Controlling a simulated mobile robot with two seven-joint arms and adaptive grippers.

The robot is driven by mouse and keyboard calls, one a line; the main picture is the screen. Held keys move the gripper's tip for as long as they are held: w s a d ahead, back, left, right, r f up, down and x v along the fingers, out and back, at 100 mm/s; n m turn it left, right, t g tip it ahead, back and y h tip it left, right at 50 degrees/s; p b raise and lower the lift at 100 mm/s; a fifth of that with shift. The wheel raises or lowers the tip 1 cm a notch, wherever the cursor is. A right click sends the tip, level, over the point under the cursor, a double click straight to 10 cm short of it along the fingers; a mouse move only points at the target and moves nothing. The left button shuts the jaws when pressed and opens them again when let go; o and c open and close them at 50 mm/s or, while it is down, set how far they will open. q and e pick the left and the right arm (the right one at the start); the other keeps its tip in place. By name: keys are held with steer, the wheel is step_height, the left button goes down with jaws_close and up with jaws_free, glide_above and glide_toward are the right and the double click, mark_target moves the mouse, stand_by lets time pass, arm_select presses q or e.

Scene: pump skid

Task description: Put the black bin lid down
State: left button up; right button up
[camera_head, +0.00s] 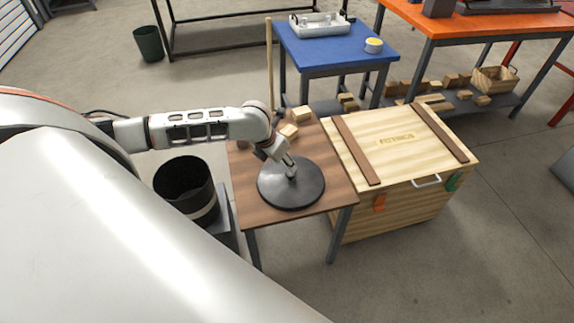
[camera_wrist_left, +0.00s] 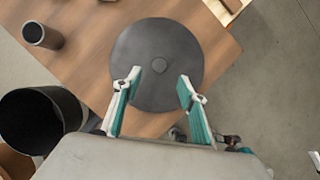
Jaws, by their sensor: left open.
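The black bin lid (camera_head: 291,188) is a round dark disc with a small knob. It lies flat on the small brown wooden table (camera_head: 247,214). In the left wrist view the lid (camera_wrist_left: 183,45) lies ahead of the fingers, its knob in the middle. My left gripper (camera_head: 288,166) is just above the lid near the knob; in the wrist view its two fingers (camera_wrist_left: 159,82) are spread apart with nothing between them. The open black bin (camera_head: 183,188) stands on the left of the table and also shows in the wrist view (camera_wrist_left: 40,120). My right gripper is not in view.
A wooden chest (camera_head: 393,152) with a handle stands right of the table. Small wooden blocks (camera_head: 289,131) lie at the table's back. A blue table (camera_head: 330,50) and an orange bench (camera_head: 470,22) stand behind. A short dark cylinder (camera_wrist_left: 42,36) stands on the brown table.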

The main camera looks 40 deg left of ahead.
arm_select(q)
steer(key=s+d+f+n+t+h, duration=0.1)
steer(key=s+d+f+n+h, duration=0.15)
steer(key=d+n, duration=0.35)
steer(key=s+d+f+n+t+h, duration=0.1)
steer(key=s+d+n, duration=0.35)
steer(key=d, duration=0.35)
steer(key=s+d+f+n+t+h, duration=0.1)
steer(key=s+d+f+n, duration=0.1)
steer(key=d+n, duration=0.45)
steer(key=s+a+f+n+t+y, duration=0.1)
steer(key=s+n, duration=0.4)
steer(key=n, duration=0.3)
steer(key=s+a+f+n+t+y, duration=0.1)
steer(key=s+a+f+n+t, duration=0.1)
steer(key=s+n, duration=0.4)
steer(key=shift+s+n, duration=0.25)
steer(key=shift+n, duration=0.85)
steer(key=shift+y, duration=0.25)
